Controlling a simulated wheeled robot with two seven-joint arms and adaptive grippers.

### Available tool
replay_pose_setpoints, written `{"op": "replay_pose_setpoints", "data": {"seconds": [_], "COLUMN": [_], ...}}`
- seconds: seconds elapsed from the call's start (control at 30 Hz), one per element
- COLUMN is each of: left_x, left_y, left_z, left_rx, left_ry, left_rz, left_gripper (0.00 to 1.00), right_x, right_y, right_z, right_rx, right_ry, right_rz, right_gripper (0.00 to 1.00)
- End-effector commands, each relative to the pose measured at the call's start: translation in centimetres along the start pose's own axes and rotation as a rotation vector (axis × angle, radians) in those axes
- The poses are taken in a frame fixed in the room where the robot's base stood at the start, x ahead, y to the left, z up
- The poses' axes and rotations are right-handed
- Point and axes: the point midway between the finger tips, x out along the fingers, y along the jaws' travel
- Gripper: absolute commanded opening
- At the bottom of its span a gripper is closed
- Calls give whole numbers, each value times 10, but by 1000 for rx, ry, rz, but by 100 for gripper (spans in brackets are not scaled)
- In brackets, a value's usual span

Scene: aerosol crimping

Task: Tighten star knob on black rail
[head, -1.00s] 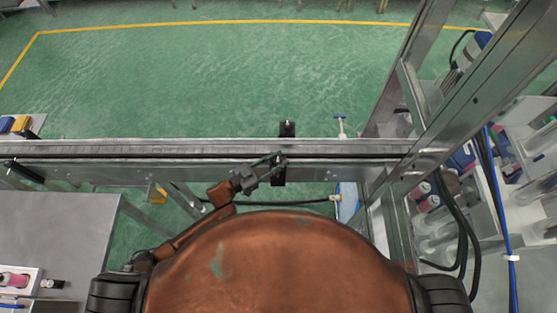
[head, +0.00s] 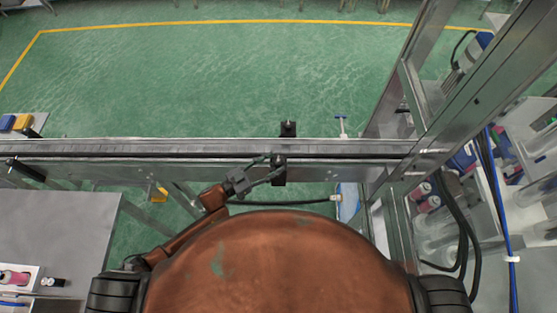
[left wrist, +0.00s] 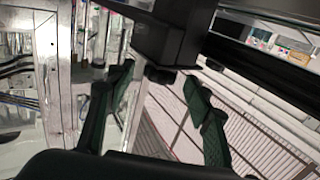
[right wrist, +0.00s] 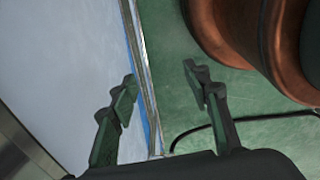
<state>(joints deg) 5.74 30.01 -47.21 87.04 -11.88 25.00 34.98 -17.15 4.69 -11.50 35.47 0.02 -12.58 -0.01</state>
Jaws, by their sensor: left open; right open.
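The black rail (head: 130,156) runs along the metal conveyor frame. A black bracket (head: 279,175) sits on its near side, and a second black bracket (head: 288,128) stands on its far side. In the left wrist view the near bracket (left wrist: 165,40) hangs from above with a small dark knob (left wrist: 160,74) under it; its star shape is not clear. My left gripper (head: 276,166) is open at the near bracket. In the left wrist view its fingers (left wrist: 160,80) stand apart either side of the knob. My right gripper (right wrist: 160,75) is open and empty, outside the head view.
A metal frame post (head: 395,215) with black hoses and blue cables stands right of the bracket. A grey table (head: 60,225) is at the lower left. A pale panel (right wrist: 60,70) lies left of my right gripper. Green floor beyond the conveyor is clear.

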Motion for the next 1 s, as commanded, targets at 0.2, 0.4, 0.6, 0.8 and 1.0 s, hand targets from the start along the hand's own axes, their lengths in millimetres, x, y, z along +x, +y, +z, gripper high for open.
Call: {"op": "replay_pose_setpoints", "data": {"seconds": [0.2, 0.4, 0.6, 0.8, 1.0], "left_x": [-48, -77, -87, -87, -87], "left_y": [0, 0, 0, 0, 0], "left_z": [1, 1, 0, 0, 0], "left_rx": [0, 0, 0, 0, 0], "left_ry": [-3, -1, 0, 0, 0], "left_rz": [-1, 0, 1, 1, 1], "left_gripper": [47, 47, 47, 47, 47], "right_x": [0, 0, 0, 0, 0], "right_y": [-1, -1, -2, -2, -2], "right_z": [0, 0, 0, 0, 0], "right_rx": [1, 1, 1, 1, 1], "right_ry": [0, 0, 0, 0, 0], "right_rz": [-1, -1, -1, -2, -2], "right_gripper": [44, 44, 44, 44, 44]}}
